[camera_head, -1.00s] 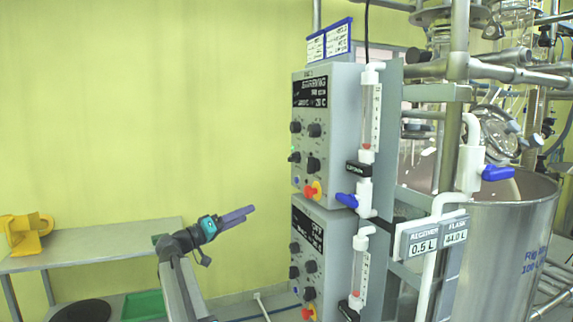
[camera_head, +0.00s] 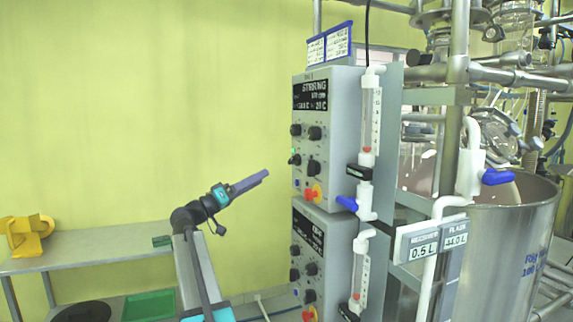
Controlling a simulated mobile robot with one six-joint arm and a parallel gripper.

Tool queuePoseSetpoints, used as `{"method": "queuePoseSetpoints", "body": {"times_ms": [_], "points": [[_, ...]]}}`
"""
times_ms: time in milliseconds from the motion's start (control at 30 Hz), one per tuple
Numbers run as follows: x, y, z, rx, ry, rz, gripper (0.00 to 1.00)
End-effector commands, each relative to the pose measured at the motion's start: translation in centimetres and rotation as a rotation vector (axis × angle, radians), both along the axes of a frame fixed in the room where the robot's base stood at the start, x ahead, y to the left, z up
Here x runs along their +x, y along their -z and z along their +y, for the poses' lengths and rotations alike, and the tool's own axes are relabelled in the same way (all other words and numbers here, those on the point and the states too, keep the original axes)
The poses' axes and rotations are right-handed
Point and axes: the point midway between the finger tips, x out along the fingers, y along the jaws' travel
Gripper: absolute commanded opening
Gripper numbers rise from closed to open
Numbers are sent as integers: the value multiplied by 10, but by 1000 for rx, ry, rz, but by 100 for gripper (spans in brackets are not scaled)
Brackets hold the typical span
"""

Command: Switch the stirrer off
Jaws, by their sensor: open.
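The two fingers overlap from this angle.
Flow meters (camera_head: 371,120) with a blue valve handle stand along the boxes' right side. A large steel vessel (camera_head: 500,235) and pipework fill the right. A grey bench (camera_head: 110,240) with a yellow object (camera_head: 30,235) is at left. The space before the yellow wall is free.

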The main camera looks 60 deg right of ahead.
Motion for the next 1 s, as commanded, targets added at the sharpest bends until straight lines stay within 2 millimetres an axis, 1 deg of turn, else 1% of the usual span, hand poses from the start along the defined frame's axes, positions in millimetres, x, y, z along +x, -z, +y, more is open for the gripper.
{"method": "queuePoseSetpoints", "body": {"times_ms": [167, 700, 900, 1000], "points": [[-8, -8, -16, 0, 2, 0, 59], [-38, -34, -83, 0, 1, -1, 59], [-47, -41, -102, 1, 1, 0, 59], [-50, -42, -108, 1, 1, 0, 59]]}}
